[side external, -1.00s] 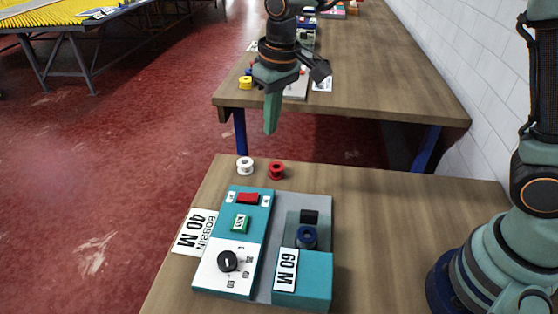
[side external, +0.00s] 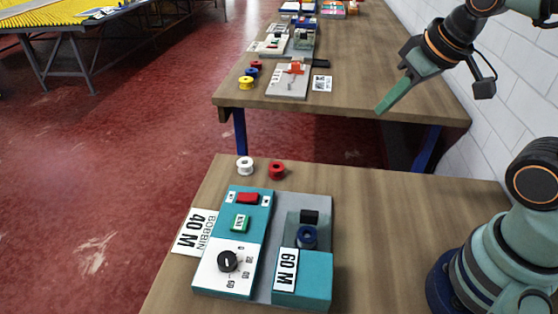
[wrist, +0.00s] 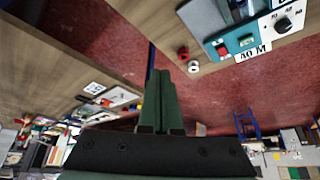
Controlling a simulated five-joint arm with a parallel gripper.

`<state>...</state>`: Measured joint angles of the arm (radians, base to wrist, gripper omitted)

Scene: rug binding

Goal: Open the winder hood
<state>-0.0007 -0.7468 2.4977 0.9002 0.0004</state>
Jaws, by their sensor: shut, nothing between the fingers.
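The winder (side external: 232,239) is a teal and white unit on a grey base, on the near table. On its right side a blue bobbin (side external: 306,238) sits behind a teal block (side external: 316,278) labelled 60 M. A smoky, see-through hood (side external: 291,225) seems to cover the bobbin, with a black block (side external: 310,216) at its far side; it looks closed, though its edges are faint. My gripper (side external: 380,110) is shut and empty, high up and well away from the winder, towards the upper right. Its green fingers (wrist: 159,75) lie together in the wrist view.
A white spool (side external: 245,166) and a red spool (side external: 277,170) stand beyond the winder. A 40 M bobbin card (side external: 195,232) lies at its left. A black dial (side external: 227,261) is on the panel. The near table (side external: 400,220) is bare right of the winder, towards my base.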

